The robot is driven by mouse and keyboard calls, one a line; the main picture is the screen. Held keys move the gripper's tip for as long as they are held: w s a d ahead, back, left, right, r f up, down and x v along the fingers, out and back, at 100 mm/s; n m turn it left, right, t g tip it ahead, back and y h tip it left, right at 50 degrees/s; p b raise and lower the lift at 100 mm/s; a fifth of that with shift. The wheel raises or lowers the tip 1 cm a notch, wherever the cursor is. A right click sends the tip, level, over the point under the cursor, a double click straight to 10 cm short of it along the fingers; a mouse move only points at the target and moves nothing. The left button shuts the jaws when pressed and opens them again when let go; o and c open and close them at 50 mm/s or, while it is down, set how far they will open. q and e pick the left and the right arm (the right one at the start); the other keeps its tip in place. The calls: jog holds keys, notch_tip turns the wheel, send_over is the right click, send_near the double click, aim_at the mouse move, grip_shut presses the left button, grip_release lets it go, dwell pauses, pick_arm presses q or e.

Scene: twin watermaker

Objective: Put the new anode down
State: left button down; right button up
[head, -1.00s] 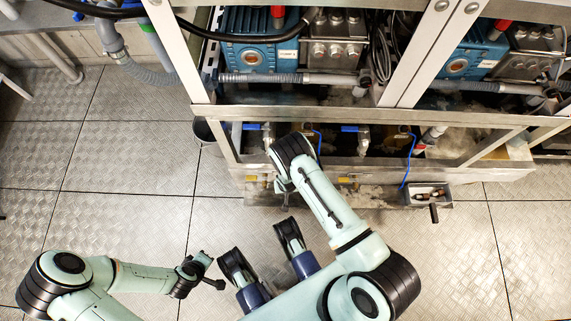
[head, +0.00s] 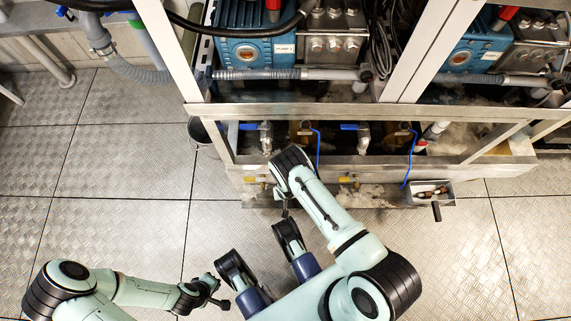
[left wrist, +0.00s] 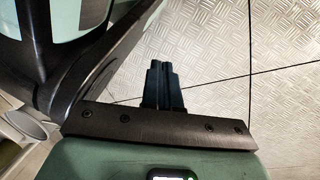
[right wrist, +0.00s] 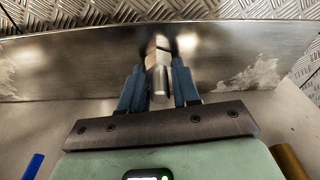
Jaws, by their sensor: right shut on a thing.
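A short bare-metal cylinder, which I take for the new anode (right wrist: 159,82), is between the blue fingers of my right gripper (right wrist: 158,88) in the right wrist view. The gripper is shut on it. Behind it runs a flat metal ledge (right wrist: 90,68) with pale stains; I cannot tell whether the anode touches it. In the head view the right wrist is at the lower frame of the machine, and the anode cannot be made out. My left gripper (left wrist: 162,86) is shut and empty above the floor; it also shows in the head view (head: 222,302).
A small metal tray (head: 447,200) with several small items hangs at the machine's front right. Blue-handled valves (head: 350,127) and blue tubing (head: 318,155) are inside the lower frame. A dark bucket (head: 196,130) stands left of it. The plated floor (head: 115,160) at left is clear.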

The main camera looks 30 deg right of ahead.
jog(key=shift+f, duration=0.1)
jog(key=o, duration=1.1)
jog(key=shift+c, duration=0.2)
